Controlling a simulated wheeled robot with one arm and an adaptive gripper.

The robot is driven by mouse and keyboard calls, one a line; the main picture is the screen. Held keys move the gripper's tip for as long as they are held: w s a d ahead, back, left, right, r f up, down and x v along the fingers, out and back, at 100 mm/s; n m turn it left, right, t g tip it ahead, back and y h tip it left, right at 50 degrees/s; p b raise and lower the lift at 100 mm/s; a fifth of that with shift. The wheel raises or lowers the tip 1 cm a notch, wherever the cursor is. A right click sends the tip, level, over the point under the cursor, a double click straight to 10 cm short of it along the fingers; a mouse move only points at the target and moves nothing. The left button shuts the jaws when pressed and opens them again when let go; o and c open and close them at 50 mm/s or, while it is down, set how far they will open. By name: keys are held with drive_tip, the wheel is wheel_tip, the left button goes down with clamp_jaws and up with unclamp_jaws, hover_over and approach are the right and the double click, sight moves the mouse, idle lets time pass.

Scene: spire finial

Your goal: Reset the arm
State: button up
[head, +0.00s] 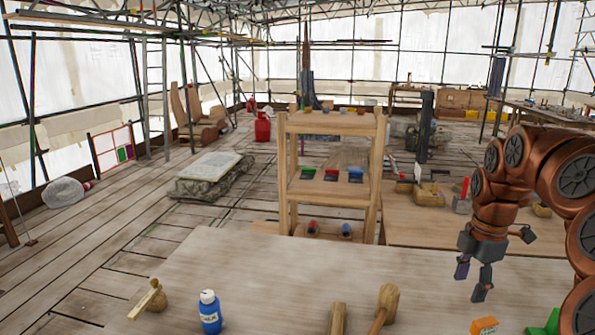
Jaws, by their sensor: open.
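My copper-coloured arm comes in from the right edge of the head view. My gripper (497,272) hangs at its end with the fingers apart and pointing down. Nothing shows between the fingers. It is over the right part of the near wooden table (240,262), above an orange box (484,326) at the bottom edge. I cannot tell its exact height above the table.
On the near table stand a blue bottle (210,314), a wooden mallet (384,305), a wooden block (337,318) and a small wooden piece (153,298). A wooden shelf (333,190) stands behind it. The table's middle is clear.

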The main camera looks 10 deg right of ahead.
drive_tip(key=s+a+f+m, duration=0.2)
drive_tip(key=s+a+m, duration=0.3)
drive_tip(key=a, duration=0.6)
drive_tip(key=s+a+f+m+g, duration=0.1)
drive_tip(key=s+a+m, duration=0.4)
drive_tip(key=s+a, duration=0.5)
drive_tip(key=shift+a+f, duration=0.4)
drive_tip(key=shift+f, duration=0.05)
drive_tip(key=s+a+f+m, duration=0.1)
drive_tip(key=s+m, duration=0.1)
drive_tip(key=s, duration=0.1)
drive_tip(key=s+a+f+m, duration=0.1)
drive_tip(key=s+f+m, duration=0.1)
drive_tip(key=s, duration=0.1)
drive_tip(key=s+f+m+g, duration=0.1)
drive_tip(key=s+m, duration=0.2)
drive_tip(key=shift+s+a+f, duration=0.1)
drive_tip(key=shift+a+f, duration=0.1)
drive_tip(key=shift+a, duration=0.2)
drive_tip(key=shift+c, duration=0.2)
